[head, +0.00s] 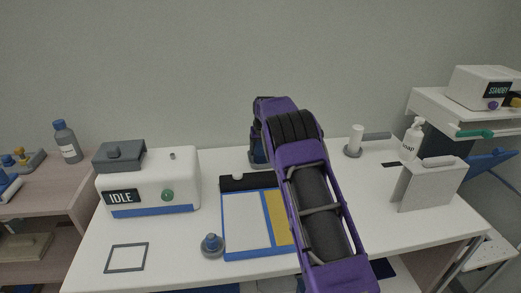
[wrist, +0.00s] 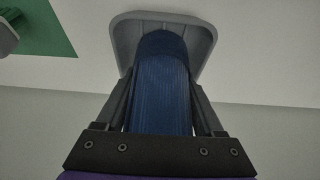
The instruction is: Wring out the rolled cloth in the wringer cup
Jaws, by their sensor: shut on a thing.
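A dark blue ribbed roll, which looks like the rolled cloth (wrist: 162,100), fills the space between the fingers of my gripper (wrist: 160,82) in the wrist view. My gripper is shut on it. The roll's far end meets a grey, square-rimmed piece that looks like the wringer cup (wrist: 203,42). I cannot tell how deep the roll sits in it. In the head view, my purple arm reaches to the back of the white table and hides most of the gripper. A bit of dark blue and a grey base (head: 258,163) show beside the arm.
On the table (head: 185,245) stand a white box marked IDLE (head: 150,180), a blue-edged board (head: 245,222), a small grey knobbed piece (head: 212,246), a white cylinder on a grey base (head: 356,138), a soap bottle (head: 412,140) and a white holder (head: 430,187).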

